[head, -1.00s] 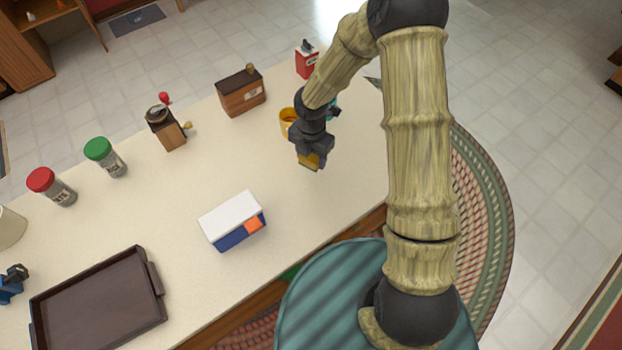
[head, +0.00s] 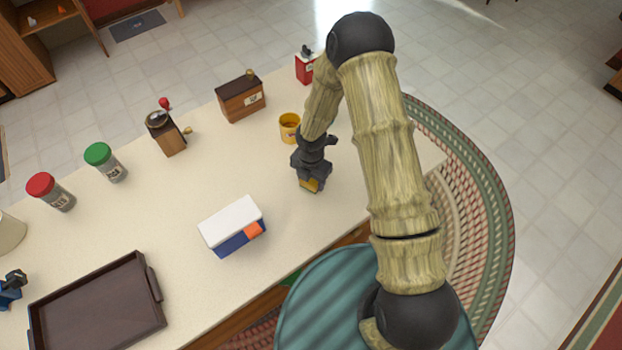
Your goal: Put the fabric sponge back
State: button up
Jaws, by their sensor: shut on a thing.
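The fabric sponge (head: 309,186) is a small yellow block with a dark lower edge, seen at the tip of my gripper (head: 311,180). My gripper is shut on it, pointing down over the right part of the counter (head: 190,190). The gripper hides most of the sponge. I cannot tell whether the sponge touches the counter or hangs just above it.
A white and blue box with an orange patch (head: 232,222) stands left of my gripper. A yellow mug (head: 289,127) is close behind it. A wooden box (head: 240,98), a grinder (head: 166,133), two jars (head: 105,161) and a dark tray (head: 97,305) stand further left. The counter between is clear.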

jog(key=shift+f, duration=0.2)
jog(key=shift+f, duration=0.2)
jog(key=o, duration=1)
jog(key=shift+r, duration=0.1)
jog(key=shift+o, duration=0.2)
notch_tip(320, 180, up, 12)
jog(key=shift+r, duration=0.15)
